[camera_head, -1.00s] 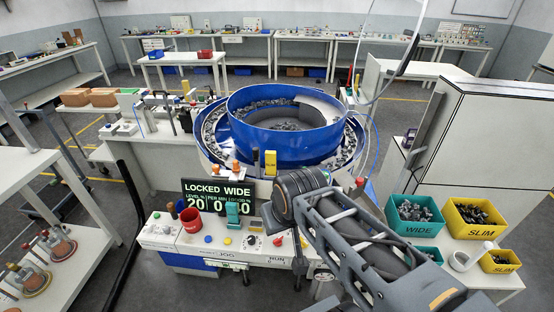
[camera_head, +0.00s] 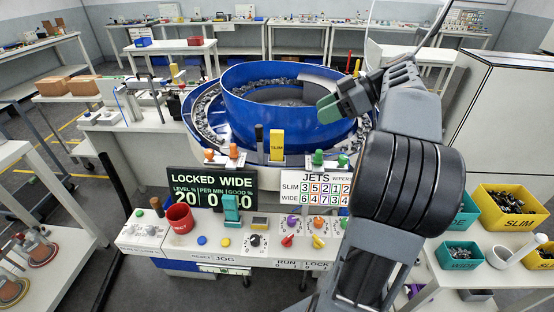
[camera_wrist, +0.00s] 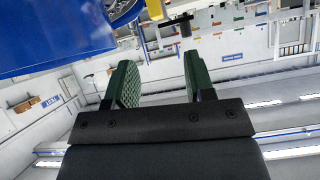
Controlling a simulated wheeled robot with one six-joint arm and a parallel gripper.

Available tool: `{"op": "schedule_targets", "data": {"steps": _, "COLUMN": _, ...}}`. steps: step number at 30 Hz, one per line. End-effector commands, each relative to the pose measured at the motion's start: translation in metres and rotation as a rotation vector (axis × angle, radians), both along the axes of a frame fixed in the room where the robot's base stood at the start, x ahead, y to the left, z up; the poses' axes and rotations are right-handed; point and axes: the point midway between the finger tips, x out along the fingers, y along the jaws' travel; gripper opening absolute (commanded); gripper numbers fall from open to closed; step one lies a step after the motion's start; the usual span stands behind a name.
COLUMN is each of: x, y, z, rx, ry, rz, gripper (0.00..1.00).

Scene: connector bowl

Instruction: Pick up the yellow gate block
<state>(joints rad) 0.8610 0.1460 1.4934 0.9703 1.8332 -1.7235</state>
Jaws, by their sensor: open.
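The yellow gate block (camera_head: 277,145) stands upright at the front edge of the blue bowl feeder, beside a dark post, above the gap between the two display panels. Dark lettering shows on its face. In the wrist view a yellow piece (camera_wrist: 155,8) at the top edge may be the same block. My gripper (camera_head: 328,108) is raised in front of the bowl's right side, up and to the right of the block and apart from it. Its green padded fingers (camera_wrist: 155,82) are spread with nothing between them in the wrist view.
The blue bowl (camera_head: 270,100) holds grey parts. Orange and green knobs flank the block above the panels. A control console (camera_head: 200,228) with a red cup (camera_head: 181,219) and a teal block (camera_head: 231,208) stands in front. Yellow and teal bins (camera_head: 510,205) stand at right.

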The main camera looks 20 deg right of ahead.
Motion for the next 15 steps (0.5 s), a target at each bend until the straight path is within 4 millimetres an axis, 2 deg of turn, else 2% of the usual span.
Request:
{"op": "schedule_targets", "data": {"steps": 1, "x": 0.000, "y": -0.007, "z": -0.003, "rx": 0.004, "ry": -0.037, "rz": 0.013, "gripper": 0.49}}
{"op": "schedule_targets", "data": {"steps": 4, "x": 0.002, "y": -0.007, "z": -0.004, "rx": 0.007, "ry": -0.089, "rz": 0.037, "gripper": 0.49}}
{"op": "schedule_targets", "data": {"steps": 15, "x": 0.028, "y": 0.038, "z": -0.031, "rx": 0.008, "ry": -0.103, "rz": 0.045, "gripper": 0.49}}
